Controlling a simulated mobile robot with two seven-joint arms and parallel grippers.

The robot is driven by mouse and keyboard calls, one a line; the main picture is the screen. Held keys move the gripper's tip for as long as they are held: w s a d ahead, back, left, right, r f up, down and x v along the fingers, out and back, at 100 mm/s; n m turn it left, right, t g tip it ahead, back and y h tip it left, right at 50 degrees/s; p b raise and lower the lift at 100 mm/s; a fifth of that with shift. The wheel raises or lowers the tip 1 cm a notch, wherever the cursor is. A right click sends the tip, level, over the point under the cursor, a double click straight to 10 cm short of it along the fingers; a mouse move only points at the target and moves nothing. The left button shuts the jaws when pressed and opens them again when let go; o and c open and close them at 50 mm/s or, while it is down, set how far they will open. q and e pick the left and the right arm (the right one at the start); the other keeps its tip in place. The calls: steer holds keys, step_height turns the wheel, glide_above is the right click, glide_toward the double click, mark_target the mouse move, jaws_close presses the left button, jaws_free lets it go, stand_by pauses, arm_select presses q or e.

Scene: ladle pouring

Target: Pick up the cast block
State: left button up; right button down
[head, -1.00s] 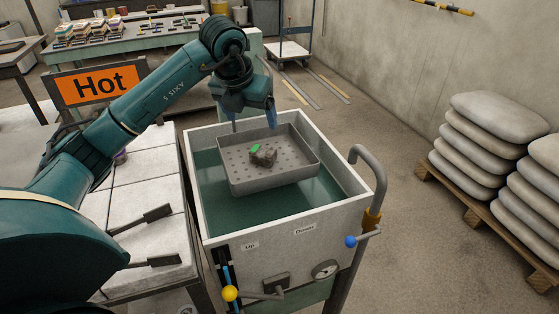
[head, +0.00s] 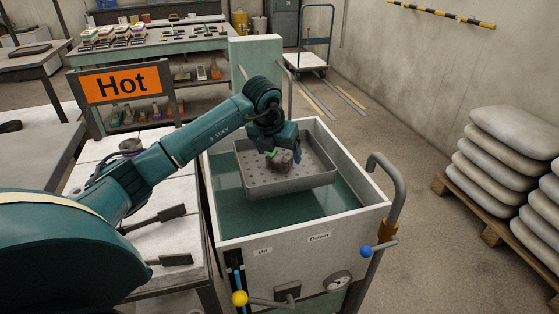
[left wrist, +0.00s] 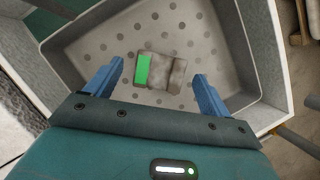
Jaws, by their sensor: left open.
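The cast block (head: 283,160) is a rough grey-brown piece with a green patch. It lies on the floor of a perforated grey tray (head: 290,184) in the water tank. In the left wrist view the block (left wrist: 166,74) sits between and beyond the two blue fingertips, with its green patch on the left. My left gripper (head: 283,153) is open and reaches down into the tray above the block. It also shows in the left wrist view (left wrist: 160,82), with a gap between each finger and the block. My right gripper is not in view.
The tank's white rim (head: 376,186) surrounds the tray and green water. A bent pipe (head: 392,180) rises at its right corner, and levers stand at the front. A "Hot" sign (head: 122,86) stands behind my left arm. Stacked sacks (head: 510,150) are at right.

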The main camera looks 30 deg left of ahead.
arm_select(q)
steer(key=shift+x, duration=1.15)
steer(key=shift+r, duration=0.1)
steer(key=c, duration=1.2)
